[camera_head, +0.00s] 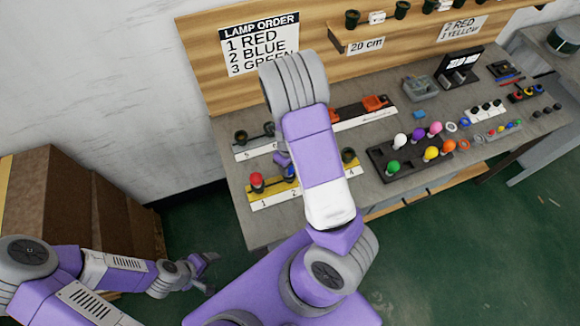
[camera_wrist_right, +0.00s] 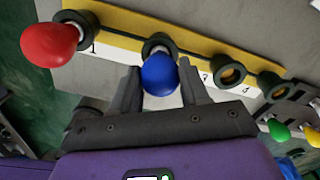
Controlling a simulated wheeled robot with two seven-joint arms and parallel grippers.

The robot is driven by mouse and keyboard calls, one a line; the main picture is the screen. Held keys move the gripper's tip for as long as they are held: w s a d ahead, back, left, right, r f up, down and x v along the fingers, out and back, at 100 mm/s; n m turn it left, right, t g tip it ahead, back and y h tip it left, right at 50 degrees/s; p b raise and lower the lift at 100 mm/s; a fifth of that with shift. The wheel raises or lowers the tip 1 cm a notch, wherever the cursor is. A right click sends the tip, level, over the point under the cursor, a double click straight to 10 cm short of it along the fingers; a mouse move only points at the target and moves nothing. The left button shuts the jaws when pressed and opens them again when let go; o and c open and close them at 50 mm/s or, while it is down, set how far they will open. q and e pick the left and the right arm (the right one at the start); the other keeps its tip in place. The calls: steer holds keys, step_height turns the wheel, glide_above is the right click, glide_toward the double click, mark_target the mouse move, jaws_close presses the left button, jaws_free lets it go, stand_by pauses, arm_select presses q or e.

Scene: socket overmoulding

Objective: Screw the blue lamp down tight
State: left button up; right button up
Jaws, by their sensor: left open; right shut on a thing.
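The blue lamp (camera_wrist_right: 160,76) stands in the second socket (camera_wrist_right: 158,43) of the yellow strip (camera_wrist_right: 208,62), beside the number 1 socket. My right gripper (camera_wrist_right: 161,88) is shut on the blue lamp, one finger on each side of its bulb. In the head view my right arm covers most of this gripper, and only a bit of the blue lamp (camera_head: 291,173) shows. The lamp's base is hidden in the socket, so I cannot tell how deep its thread sits. My left gripper (camera_head: 208,272) is open and empty, low over the floor left of the bench.
A red lamp (camera_wrist_right: 50,45) sits in socket 1, close left of my right gripper. Sockets 3 (camera_wrist_right: 232,74) and 4 (camera_wrist_right: 271,85) are empty. A dark tray (camera_head: 379,161) of coloured lamps stands to the right. A sign (camera_head: 259,44) lists red, blue, green.

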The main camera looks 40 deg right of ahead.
steer(key=shift+r+m+p, duration=0.15)
steer(key=shift+m+p, duration=0.6)
steer(key=shift+m, duration=0.25)
steer(key=shift+m+p, duration=0.6)
steer(key=shift+m, duration=0.6)
steer(key=o, duration=0.9)
steer(key=shift+f, duration=0.2)
